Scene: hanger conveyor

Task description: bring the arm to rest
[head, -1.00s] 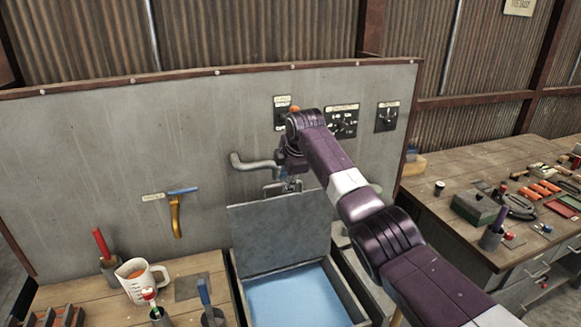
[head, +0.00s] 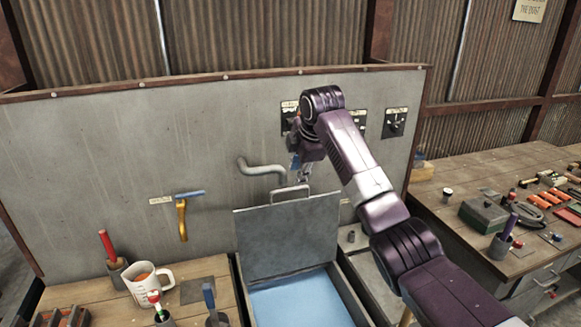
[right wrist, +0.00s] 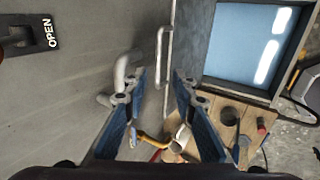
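My right gripper (head: 303,178) hangs just above the handle (head: 290,191) of a raised grey lid (head: 285,238). In the right wrist view the two blue fingers of the right gripper (right wrist: 160,82) stand apart with nothing held between them. The handle bar (right wrist: 160,50) shows there beyond the fingertips, and it looks clear of them. The lid stands open at the back of a tank (head: 347,297) with a pale blue inside. My right arm reaches in from the lower right. My left gripper is in neither view.
A grey panel (head: 110,150) with a bent pipe (head: 262,169) and switch plates (head: 395,122) stands close behind the gripper. A measuring jug (head: 143,281) and tools sit on the left bench. A bench (head: 455,180) with a green box (head: 487,214) is at the right.

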